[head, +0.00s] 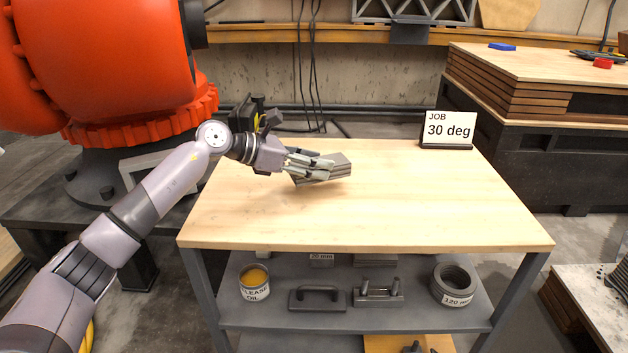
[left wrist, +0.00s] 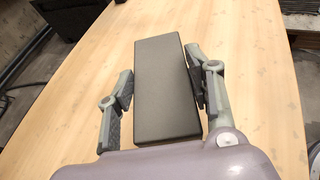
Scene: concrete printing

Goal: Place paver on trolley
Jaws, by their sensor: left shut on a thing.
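The paver (head: 330,168) is a grey rectangular block over the wooden top of the trolley (head: 400,215). In the left wrist view the paver (left wrist: 165,88) shows as a dark flat slab lying lengthwise between the fingers. My left gripper (head: 318,166) is shut on the paver, one finger on each long side; its fingers also show in the left wrist view (left wrist: 160,92). The paver is on or just above the trolley top; I cannot tell whether it touches. My right gripper is not in view.
A sign reading "JOB 30 deg" (head: 448,130) stands at the trolley's back right. The lower shelf (head: 330,316) holds a release oil can (head: 254,282), handled tools and a ring (head: 455,283). A large orange robot (head: 110,60) stands at the left. The trolley's front and right are clear.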

